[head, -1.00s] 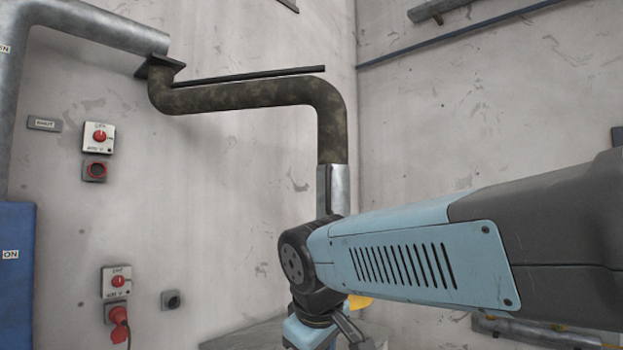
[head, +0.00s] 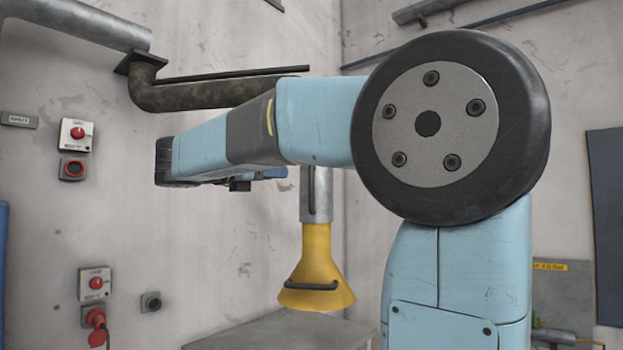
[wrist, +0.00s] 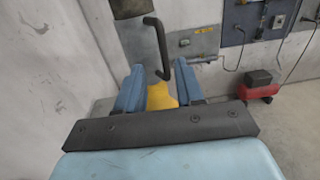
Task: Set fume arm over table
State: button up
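The fume arm is a brown, stained duct (head: 200,95) with a metal tube (head: 316,195) hanging down to a yellow flared hood (head: 317,260). A dark bar handle (head: 311,286) crosses the hood, and another dark handle (wrist: 158,45) stands out from the tube. The hood hangs above a grey table top (head: 285,335), close to its back wall. My gripper (wrist: 160,66) is open, its two blue fingers apart, with the tube's handle and part of the yellow hood showing between them. Contact cannot be told. In the head view my arm hides part of the duct.
A wall switch (head: 77,133) and a lower switch with a red plug (head: 95,300) are on the left wall. A thin dark rod (head: 240,74) runs above the duct. In the wrist view a red and black machine (wrist: 260,88) stands on the floor at the right.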

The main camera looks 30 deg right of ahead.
send_over(311, 206)
jog(key=shift+w+d, duration=0.2)
jog(key=shift+w, duration=0.25)
grip_shut()
dwell(0.4)
